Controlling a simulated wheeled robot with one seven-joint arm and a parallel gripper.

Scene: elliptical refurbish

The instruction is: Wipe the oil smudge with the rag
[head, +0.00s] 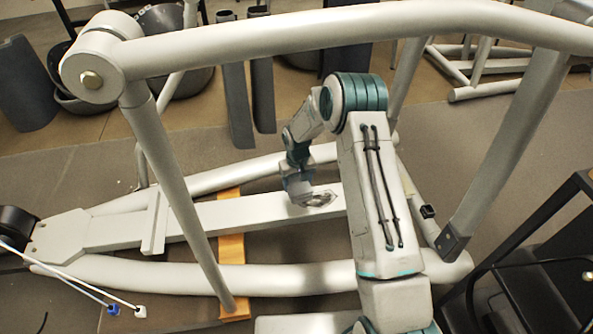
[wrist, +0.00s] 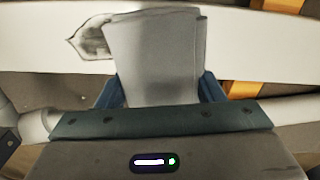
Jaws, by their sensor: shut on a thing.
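My gripper (wrist: 160,95) is shut on a grey folded rag (wrist: 155,50) in the wrist view. The oil smudge (wrist: 88,40) is a dark, irregular patch on the pale beam (wrist: 40,55), just left of the rag; the rag may cover part of it. In the head view the smudge (head: 320,200) lies on top of the beam (head: 250,211), and my gripper (head: 302,203) is at its left end, close over the beam. I cannot tell whether the rag touches the surface.
A long tube (head: 300,20) of the elliptical frame crosses above my arm, with a slanted tube (head: 170,190) on the left. Side rails (head: 250,279) flank the beam. An orange board (head: 232,250) lies under them. Two dark upright panels (head: 237,105) stand behind. Black equipment (head: 550,270) is at right.

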